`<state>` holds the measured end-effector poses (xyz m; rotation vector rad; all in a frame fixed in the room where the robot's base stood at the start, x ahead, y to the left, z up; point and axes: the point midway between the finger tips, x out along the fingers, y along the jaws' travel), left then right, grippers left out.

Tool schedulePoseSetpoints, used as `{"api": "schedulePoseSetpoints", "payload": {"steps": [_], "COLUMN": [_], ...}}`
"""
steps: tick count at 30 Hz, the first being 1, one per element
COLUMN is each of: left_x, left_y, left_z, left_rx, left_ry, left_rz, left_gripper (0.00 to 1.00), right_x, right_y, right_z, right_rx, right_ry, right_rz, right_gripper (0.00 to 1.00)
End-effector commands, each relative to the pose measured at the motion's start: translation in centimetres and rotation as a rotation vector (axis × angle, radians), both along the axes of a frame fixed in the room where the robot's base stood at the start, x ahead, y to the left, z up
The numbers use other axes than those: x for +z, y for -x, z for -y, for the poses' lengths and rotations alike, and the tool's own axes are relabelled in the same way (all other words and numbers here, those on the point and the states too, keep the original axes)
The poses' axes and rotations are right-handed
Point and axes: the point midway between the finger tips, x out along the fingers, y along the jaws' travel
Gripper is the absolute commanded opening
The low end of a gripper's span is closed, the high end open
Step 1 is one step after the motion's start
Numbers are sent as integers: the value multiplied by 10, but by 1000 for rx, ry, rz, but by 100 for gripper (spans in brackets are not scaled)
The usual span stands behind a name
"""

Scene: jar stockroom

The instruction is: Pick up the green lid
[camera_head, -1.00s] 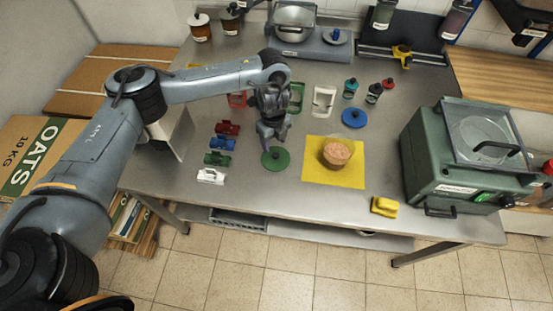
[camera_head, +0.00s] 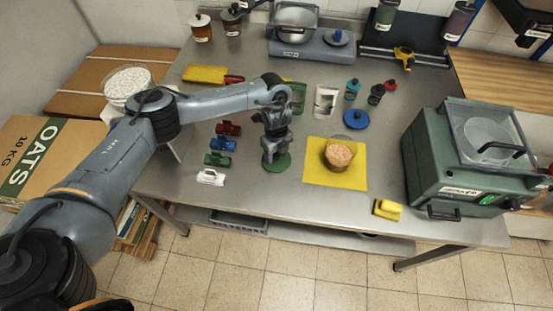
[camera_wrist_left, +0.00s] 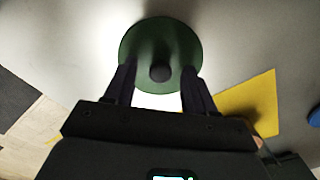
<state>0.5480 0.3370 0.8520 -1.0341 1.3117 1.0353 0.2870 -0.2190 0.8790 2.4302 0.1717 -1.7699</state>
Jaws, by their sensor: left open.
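The green lid (camera_head: 277,163) lies flat on the steel table, left of the yellow mat. In the left wrist view the lid (camera_wrist_left: 160,35) is a round green disc with a dark knob (camera_wrist_left: 160,73) in its middle. My left gripper (camera_head: 274,155) is right above the lid and hides part of it. In the left wrist view the two fingers of my left gripper (camera_wrist_left: 157,80) are apart, one on each side of the knob. Whether they touch the lid I cannot tell. My right gripper is not in view.
A jar (camera_head: 338,155) of brown contents stands on the yellow mat (camera_head: 318,176). Red, blue, green and white clips sit to the left; the white clip (camera_head: 210,177) is nearest the front. A blue lid (camera_head: 356,118) lies behind the mat. A green machine (camera_head: 455,165) stands at right.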

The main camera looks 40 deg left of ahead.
Motion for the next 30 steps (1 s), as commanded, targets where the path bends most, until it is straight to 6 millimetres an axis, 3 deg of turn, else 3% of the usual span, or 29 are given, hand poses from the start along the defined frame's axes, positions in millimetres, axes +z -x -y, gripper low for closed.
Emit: {"api": "schedulePoseSetpoints", "payload": {"steps": [3, 13, 23, 30], "left_x": [0, 0, 1, 14], "left_y": [0, 0, 0, -1], "left_z": [0, 0, 0, 1], "left_rx": [0, 0, 0, 0], "left_ry": [0, 0, 0, 1], "left_rz": [0, 0, 1, 3], "left_gripper": [52, 1, 0, 0], "right_x": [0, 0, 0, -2], "right_y": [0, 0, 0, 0], "right_z": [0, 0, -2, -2], "right_rx": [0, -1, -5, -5], "right_ry": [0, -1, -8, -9], "right_rz": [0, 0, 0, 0], "right_gripper": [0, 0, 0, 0]}}
